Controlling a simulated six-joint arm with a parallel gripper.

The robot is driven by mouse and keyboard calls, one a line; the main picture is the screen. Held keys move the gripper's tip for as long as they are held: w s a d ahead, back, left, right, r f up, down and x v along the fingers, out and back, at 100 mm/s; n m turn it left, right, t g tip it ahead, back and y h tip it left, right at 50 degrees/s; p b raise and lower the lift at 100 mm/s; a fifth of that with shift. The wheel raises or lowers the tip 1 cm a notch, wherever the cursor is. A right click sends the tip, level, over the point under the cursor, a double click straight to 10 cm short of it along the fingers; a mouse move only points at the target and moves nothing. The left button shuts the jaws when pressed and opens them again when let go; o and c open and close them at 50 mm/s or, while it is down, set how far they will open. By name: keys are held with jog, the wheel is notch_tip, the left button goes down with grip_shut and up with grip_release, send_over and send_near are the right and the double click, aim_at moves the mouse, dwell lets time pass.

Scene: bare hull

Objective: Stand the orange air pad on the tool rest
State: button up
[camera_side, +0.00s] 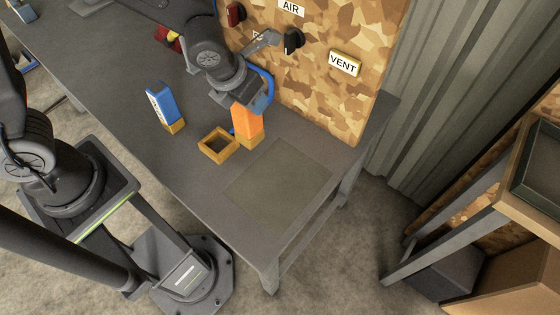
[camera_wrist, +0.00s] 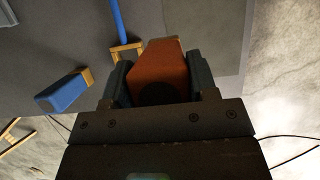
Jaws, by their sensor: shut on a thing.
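The orange air pad (camera_side: 247,121), with a yellow-brown foot, is upright under my gripper (camera_side: 256,98). My gripper is shut on its upper part. In the wrist view, the orange pad (camera_wrist: 162,72) fills the gap between the two dark fingers (camera_wrist: 160,82). Its foot is close to the bench top, and I cannot tell whether it touches. A flat grey-green panel (camera_side: 280,187), which may be the tool rest, lies bare on the bench to the lower right of the pad. A square yellow-brown open frame (camera_side: 205,150) sits just left of the pad.
A blue pad (camera_side: 160,103) with a yellow-brown foot stands farther left on the bench (camera_side: 190,175). A camouflage board (camera_side: 335,100) with AIR and VENT (camera_side: 345,63) labels rises behind. A blue hose-like piece (camera_side: 269,80) curves near my gripper. The bench's right edge is beyond the panel.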

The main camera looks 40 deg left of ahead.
jog(key=d+f, duration=0.9)
jog(key=shift+s+f, duration=0.25)
jog(key=shift+s, duration=0.1)
jog(key=shift+f, duration=0.15)
jog(key=o, duration=1.4)
